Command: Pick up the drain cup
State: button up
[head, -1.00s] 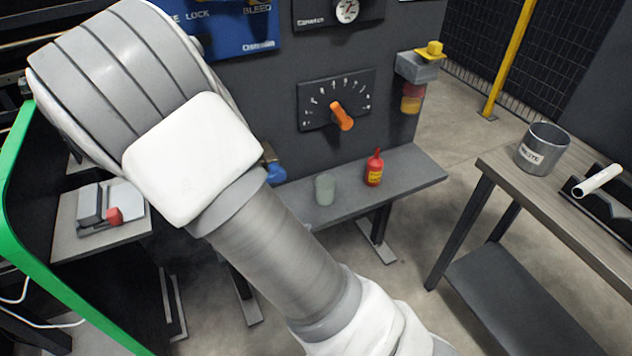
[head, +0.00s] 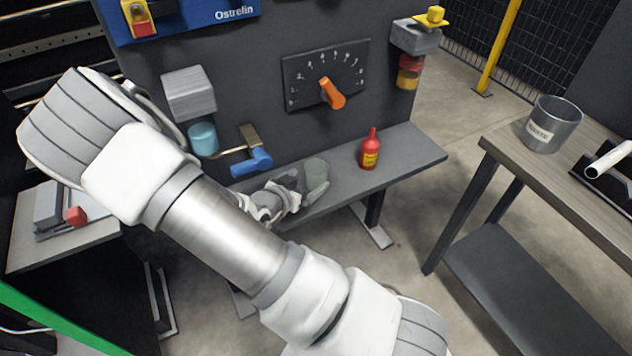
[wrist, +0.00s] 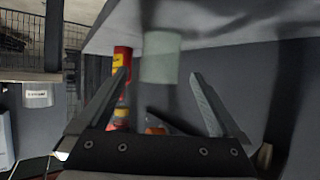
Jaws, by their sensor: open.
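The drain cup is most likely the pale grey-green cup (head: 317,170) standing on the grey shelf below the dial panel. It also shows in the wrist view (wrist: 160,55), which looks upside down, with the cup near the top middle. My gripper (head: 303,190) is open and low at the shelf, close to the cup on its near left side in the head view. In the wrist view my gripper's two fingertips (wrist: 160,76) are spread, and the cup appears between and beyond them. I cannot tell whether a finger touches it.
A red bottle (head: 370,151) stands on the shelf (head: 405,152) to the right of the cup. A blue valve handle (head: 252,162) and a teal cylinder (head: 203,138) are on the panel to the left. A side table at right holds a grey waste bin (head: 552,125).

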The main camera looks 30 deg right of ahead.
aim_at(321, 171)
jog(key=x, duration=0.4)
jog(key=shift+w+f+b, duration=0.1)
jog(key=shift+b, duration=0.3)
jog(key=b+x, duration=0.1)
jog(key=x, duration=0.4)
jog(key=shift+f+b, duration=0.1)
jog(key=shift+b, duration=0.3)
jog(key=shift+c, duration=0.2)
jog(key=c, duration=1.3)
